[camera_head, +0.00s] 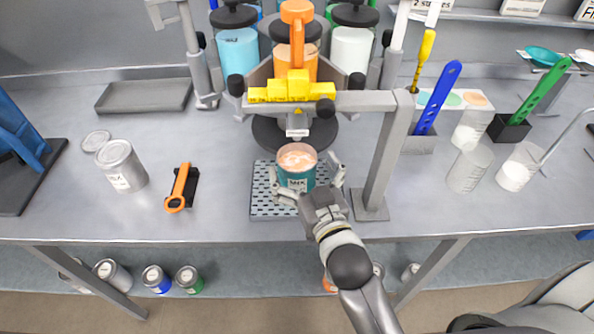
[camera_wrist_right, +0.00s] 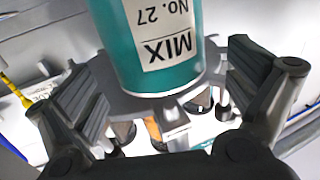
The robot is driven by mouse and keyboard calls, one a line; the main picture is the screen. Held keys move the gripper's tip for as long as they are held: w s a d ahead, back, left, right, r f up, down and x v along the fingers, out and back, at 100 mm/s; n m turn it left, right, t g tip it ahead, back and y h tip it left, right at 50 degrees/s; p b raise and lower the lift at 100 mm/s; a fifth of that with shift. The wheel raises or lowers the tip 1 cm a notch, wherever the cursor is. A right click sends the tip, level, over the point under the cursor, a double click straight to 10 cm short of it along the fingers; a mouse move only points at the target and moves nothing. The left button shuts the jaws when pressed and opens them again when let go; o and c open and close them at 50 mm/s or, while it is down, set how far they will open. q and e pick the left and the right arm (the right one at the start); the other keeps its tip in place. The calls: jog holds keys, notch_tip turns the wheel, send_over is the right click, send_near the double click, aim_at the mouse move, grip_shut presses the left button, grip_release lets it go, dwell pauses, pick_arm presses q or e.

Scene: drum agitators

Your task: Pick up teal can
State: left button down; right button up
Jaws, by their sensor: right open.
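The teal can (camera_head: 297,168) stands upright on a perforated grey drip tray (camera_head: 262,205) under the dispenser, open at the top with pinkish-tan paint inside. Its white label reads MIX No. 27 in the right wrist view (camera_wrist_right: 165,40). My right gripper (camera_head: 308,184) is open, with one finger on either side of the can's lower front. In the right wrist view the fingers (camera_wrist_right: 168,95) stand apart with visible gaps to the can. My left gripper is not in view.
The grey dispenser post (camera_head: 388,150) stands close to the right of the can. Clear beakers (camera_head: 468,168) stand right. The bench front between tool and tray is clear.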

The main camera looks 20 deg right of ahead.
aim_at(290, 145)
jog(key=w, duration=0.2)
jog(key=shift+w+r, duration=0.15)
jog(key=shift+w, duration=0.2)
jog(key=shift+w+p, duration=0.3)
jog(key=shift+w, duration=0.15)
jog(key=shift+s, duration=0.1)
jog(key=shift+a, duration=0.1)
jog(key=c, duration=2.1)
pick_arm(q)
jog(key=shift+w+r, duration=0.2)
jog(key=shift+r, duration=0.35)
pick_arm(e)
jog(key=shift+r, duration=0.2)
